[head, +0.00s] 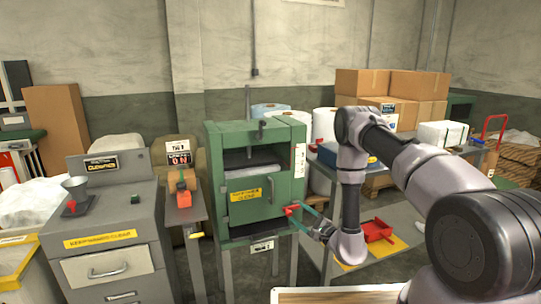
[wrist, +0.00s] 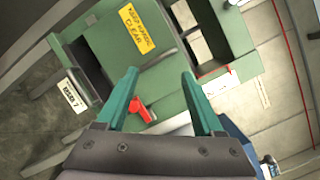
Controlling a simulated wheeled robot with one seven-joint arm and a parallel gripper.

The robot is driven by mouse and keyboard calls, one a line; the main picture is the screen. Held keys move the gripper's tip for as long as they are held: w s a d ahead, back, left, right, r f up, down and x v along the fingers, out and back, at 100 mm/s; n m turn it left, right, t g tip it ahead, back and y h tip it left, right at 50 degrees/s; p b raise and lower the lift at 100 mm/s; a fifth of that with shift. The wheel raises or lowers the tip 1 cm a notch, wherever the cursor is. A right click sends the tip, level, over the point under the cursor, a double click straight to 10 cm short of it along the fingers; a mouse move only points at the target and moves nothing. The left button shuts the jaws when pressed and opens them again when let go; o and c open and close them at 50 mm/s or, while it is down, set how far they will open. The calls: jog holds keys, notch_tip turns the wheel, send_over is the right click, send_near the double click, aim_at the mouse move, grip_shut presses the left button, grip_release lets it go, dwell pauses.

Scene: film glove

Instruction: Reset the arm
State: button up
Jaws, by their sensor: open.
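My gripper (head: 299,215) has teal fingers and is at the right front edge of the green machine cabinet (head: 217,170). In the wrist view my gripper (wrist: 159,76) is open, its fingers well apart. A small red part (head: 291,210) shows at the fingertips; in the wrist view the red part (wrist: 141,109) shows between the fingers, closer to the left one. I cannot tell whether a finger touches it. My arm reaches in from the right of the head view and bends down to the gripper. The cabinet bears a yellow label (wrist: 137,29).
A narrow stand with an orange-red block (head: 184,198) is between the cabinets. Cardboard boxes (head: 360,82) are stacked behind.

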jog(key=s+a+r+n+g+y, duration=0.2)
jog(key=a+r+n+g, duration=0.15)
jog(key=r, duration=0.55)
jog(key=s+a+r+n+g+y, duration=0.2)
jog(key=r+n+g+y, duration=0.15)
jog(key=r, duration=0.55)
jog(key=s+a+r+n+g+y, duration=0.1)
jog(key=s+a+r+n+g, duration=0.1)
jog(key=r+g, duration=0.45)
jog(key=s+d+r+n+g+h, duration=0.2)
jog(key=s+d+r+n+h, duration=0.15)
jog(key=s+r, duration=0.4)
jog(key=s+d+r+n+g+h, duration=0.1)
jog(key=s+d+r+n+h, duration=0.15)
jog(key=s+r+h, duration=0.4)
jog(key=s+d+r+m+t+h, duration=0.1)
jog(key=s+d+r+t+h, duration=0.2)
jog(key=d, duration=0.4)
jog(key=s+d+r+m+t+h, duration=0.1)
jog(key=s+d+r+t+h, duration=0.2)
jog(key=s+d+t, duration=0.3)
jog(key=shift+s+d+r, duration=0.45)
jog(key=shift+d+r, duration=0.35)
jog(key=shift+d, duration=0.45)
